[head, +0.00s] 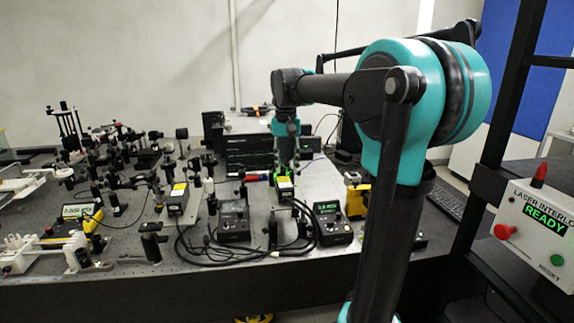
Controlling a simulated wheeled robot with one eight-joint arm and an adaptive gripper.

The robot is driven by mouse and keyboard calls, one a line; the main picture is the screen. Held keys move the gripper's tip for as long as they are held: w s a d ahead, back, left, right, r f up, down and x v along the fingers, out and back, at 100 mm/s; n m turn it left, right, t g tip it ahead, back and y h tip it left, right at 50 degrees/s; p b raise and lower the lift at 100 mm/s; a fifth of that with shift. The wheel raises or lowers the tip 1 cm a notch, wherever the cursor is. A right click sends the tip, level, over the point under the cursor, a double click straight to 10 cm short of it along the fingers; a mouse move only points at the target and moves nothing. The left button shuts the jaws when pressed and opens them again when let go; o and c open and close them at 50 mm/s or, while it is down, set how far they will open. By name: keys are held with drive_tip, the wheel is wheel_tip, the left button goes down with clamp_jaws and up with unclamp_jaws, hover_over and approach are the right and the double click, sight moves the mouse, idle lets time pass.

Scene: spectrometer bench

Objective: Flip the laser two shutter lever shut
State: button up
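My gripper (286,168) is at the end of my arm, which reaches over the optical table (135,275). It points down just above a small box with bright green edges and a yellow and white label (284,187). I cannot tell whether it touches the box or whether its fingers are open or shut. A similar dark box with a yellow and white label (178,196) stands farther left. No shutter lever can be made out, and I cannot read which box is laser two.
Controller boxes (234,224) and (331,224) stand near the front edge, with black cables (238,252) between them. Optics mounts crowd the left. A white interlock panel (535,235) reading "READY" is at right. A yellow device (356,195) stands beside my arm.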

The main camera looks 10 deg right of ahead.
sight(286, 164)
wheel_tip(286, 164, up, 12)
drive_tip(key=shift+s+a, duration=0.15)
idle(0.5)
